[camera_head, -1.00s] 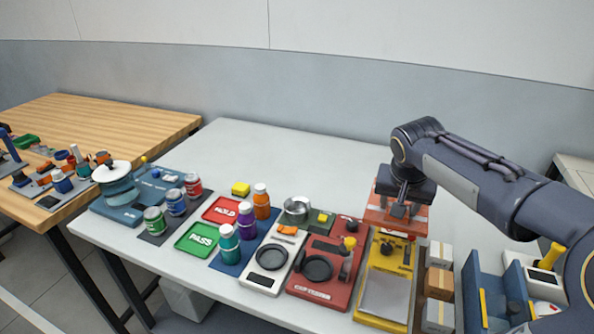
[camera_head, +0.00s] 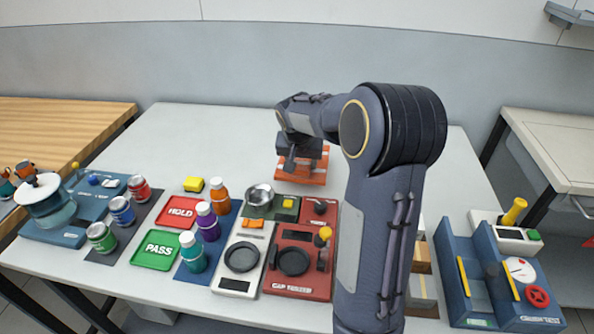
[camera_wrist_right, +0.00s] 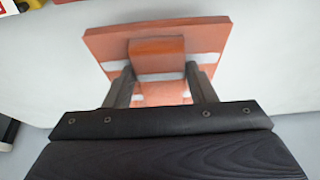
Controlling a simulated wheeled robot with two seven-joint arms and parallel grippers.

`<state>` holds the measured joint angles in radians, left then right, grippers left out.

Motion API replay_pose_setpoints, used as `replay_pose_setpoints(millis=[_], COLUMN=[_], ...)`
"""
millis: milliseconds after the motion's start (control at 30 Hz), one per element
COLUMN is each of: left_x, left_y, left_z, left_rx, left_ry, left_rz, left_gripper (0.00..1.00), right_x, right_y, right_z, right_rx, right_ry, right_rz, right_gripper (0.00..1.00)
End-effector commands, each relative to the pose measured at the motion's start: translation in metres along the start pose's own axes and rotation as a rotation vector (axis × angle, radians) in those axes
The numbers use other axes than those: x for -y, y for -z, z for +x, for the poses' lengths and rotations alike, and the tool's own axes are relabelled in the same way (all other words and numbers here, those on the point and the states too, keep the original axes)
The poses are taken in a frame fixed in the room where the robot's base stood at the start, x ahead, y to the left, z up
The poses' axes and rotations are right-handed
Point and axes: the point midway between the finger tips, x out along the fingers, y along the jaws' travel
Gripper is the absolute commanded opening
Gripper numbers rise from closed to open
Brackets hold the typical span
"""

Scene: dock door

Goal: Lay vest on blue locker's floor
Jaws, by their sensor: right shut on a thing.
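The folded orange vest (camera_head: 303,170) with pale stripes is in my right gripper (camera_head: 300,160), above the back part of the white table. The right wrist view shows the vest (camera_wrist_right: 212,38) close up, with the two fingers of my right gripper (camera_wrist_right: 162,80) closed on a raised orange block on its top. The block has a pale band on its side. My left gripper is in no view. I see no blue locker that I can make out for sure in these frames.
The white table (camera_head: 200,130) holds PASS (camera_head: 158,250) and HOLD (camera_head: 181,212) trays, several bottles and cans, and a red cap tester (camera_head: 300,265). A blue fixture (camera_head: 470,290) stands front right. The back of the table is clear. My right arm hides part of the right side.

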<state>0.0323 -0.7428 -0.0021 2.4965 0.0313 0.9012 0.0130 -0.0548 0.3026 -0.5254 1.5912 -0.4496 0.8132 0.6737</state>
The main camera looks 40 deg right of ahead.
Motion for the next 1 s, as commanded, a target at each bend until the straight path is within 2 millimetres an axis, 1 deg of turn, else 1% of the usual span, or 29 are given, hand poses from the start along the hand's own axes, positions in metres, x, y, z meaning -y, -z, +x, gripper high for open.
replay_pose_setpoints(millis=[33, 167, 233, 300, 433, 700, 833, 867, 1000], left_x=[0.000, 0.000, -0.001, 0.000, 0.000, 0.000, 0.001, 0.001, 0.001], left_y=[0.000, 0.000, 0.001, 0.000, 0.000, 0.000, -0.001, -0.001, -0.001], left_z=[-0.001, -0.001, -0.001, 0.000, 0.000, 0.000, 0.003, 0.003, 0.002], left_rx=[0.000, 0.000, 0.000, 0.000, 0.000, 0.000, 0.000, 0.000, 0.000], left_ry=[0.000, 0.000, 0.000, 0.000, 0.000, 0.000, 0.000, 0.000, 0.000], left_rz=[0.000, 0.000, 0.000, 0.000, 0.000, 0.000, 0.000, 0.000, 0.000], left_gripper=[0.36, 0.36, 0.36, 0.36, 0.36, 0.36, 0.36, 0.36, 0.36], right_x=[0.003, 0.009, 0.012, 0.012, 0.012, 0.012, 0.012, 0.012, 0.012], right_y=[0.001, 0.002, 0.002, -0.003, -0.009, -0.009, -0.011, -0.011, -0.011], right_z=[0.006, 0.014, 0.021, 0.032, 0.045, 0.048, 0.051, 0.051, 0.050], right_rx=[0.000, -0.002, 0.000, 0.001, 0.001, -0.002, -0.002, -0.001, -0.001], right_ry=[-0.002, 0.000, 0.000, -0.001, -0.001, 0.002, 0.001, 0.001, 0.001], right_rz=[-0.001, -0.001, -0.001, -0.001, 0.000, 0.000, 0.000, 0.000, 0.000], right_gripper=[0.25, 0.25, 0.25, 0.25, 0.25, 0.25, 0.25, 0.52, 0.70])
